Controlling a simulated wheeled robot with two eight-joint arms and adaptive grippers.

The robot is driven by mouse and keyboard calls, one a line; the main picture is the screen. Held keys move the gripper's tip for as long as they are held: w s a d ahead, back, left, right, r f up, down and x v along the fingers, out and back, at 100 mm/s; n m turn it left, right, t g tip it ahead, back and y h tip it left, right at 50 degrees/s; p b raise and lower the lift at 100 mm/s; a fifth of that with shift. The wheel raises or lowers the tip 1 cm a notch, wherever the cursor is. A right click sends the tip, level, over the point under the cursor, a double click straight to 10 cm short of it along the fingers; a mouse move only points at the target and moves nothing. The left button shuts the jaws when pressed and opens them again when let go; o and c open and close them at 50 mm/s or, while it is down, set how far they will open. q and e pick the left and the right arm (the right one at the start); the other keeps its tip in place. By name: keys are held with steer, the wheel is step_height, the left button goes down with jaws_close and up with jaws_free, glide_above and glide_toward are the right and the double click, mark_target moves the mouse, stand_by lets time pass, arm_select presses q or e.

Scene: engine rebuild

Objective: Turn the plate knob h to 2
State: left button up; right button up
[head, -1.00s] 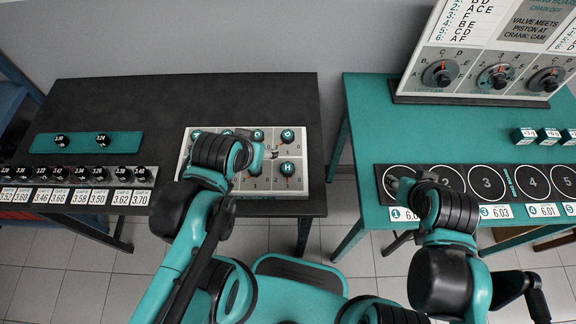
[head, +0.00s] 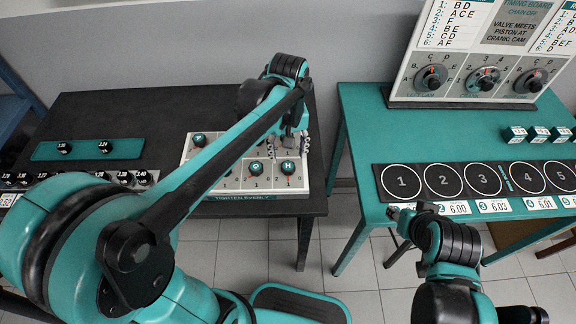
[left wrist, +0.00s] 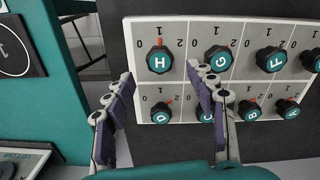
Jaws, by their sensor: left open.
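The white knob plate (head: 196,189) lies on the black table. The black, teal-capped plate knob h (head: 288,168) is at its near right corner. In the left wrist view, knob h (left wrist: 158,60) has its red pointer at 1, with 0 to the left and 2 to the right. My left gripper (head: 293,138) is over the right part of the plate, and my arm hides some far-row knobs. In the left wrist view, the left gripper (left wrist: 160,84) is open and empty, fingers spread just below knob h. My right gripper (head: 402,212) is by the teal table's front edge; its jaws are unclear.
Knob g (head: 255,169) sits beside knob h. In the left wrist view, another knob (left wrist: 160,113) shows between my fingers. A teal strip (head: 84,149) with two black parts lies left. The teal table (head: 360,120) carries a dial board (head: 460,70) and numbered circles (head: 443,180).

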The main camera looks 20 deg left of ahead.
mark_target(288, 165)
arm_select(q)
step_height(288, 165, down, 5)
steer(key=shift+f+b, duration=0.1)
steer(key=shift+b, duration=0.75)
steer(key=shift+c, duration=0.2)
steer(key=c, duration=1.1)
